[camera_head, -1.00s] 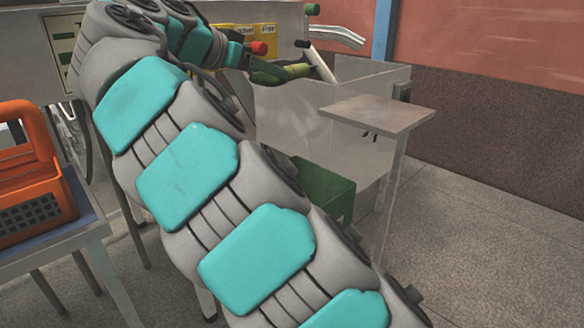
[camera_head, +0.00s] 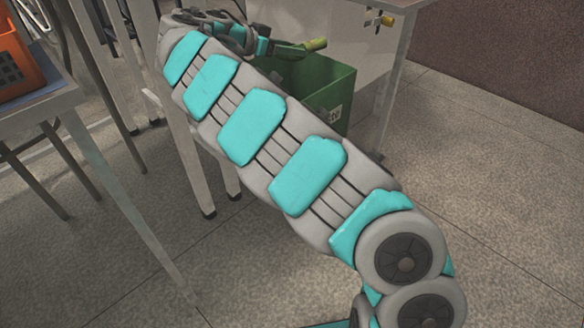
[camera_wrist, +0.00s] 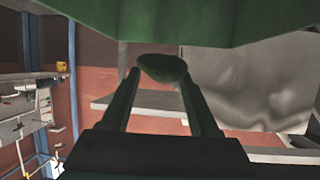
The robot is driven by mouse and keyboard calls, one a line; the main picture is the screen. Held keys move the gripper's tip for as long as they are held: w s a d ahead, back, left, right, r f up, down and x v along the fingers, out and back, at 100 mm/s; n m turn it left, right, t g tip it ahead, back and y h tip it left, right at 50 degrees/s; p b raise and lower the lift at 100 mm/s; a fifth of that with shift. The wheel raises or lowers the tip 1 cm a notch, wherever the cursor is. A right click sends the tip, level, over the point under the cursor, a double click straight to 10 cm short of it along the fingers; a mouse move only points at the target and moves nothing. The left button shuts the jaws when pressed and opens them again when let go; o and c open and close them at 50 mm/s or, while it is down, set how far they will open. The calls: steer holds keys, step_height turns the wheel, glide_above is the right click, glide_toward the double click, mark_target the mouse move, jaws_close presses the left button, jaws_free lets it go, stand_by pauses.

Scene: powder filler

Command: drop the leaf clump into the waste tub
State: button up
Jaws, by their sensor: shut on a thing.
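The waste tub (camera_head: 335,95) is a green open box on the floor in the head view, with a small white label on its side. My arm hides its left part. My gripper (camera_head: 302,48) is above the tub's far side, also seen in the wrist view (camera_wrist: 160,78). It is shut on the leaf clump (camera_wrist: 162,68), a rounded green lump between the fingertips.
A pale metal cabinet with table legs (camera_head: 350,40) stands behind and right of the tub. A side table (camera_head: 50,105) with an orange basket (camera_head: 18,60) is at the left. The floor at the right and front is clear.

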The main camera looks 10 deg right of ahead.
mark_target(288, 63)
steer(key=shift+f, duration=2.1)
steer(key=o, duration=1.5)
steer(key=shift+c, duration=0.2)
steer(key=shift+s+a, duration=0.1)
steer(key=shift+a, duration=0.05)
steer(key=v, duration=0.7)
steer(key=shift+s+a+r, duration=0.15)
steer(key=shift+a+r, duration=0.05)
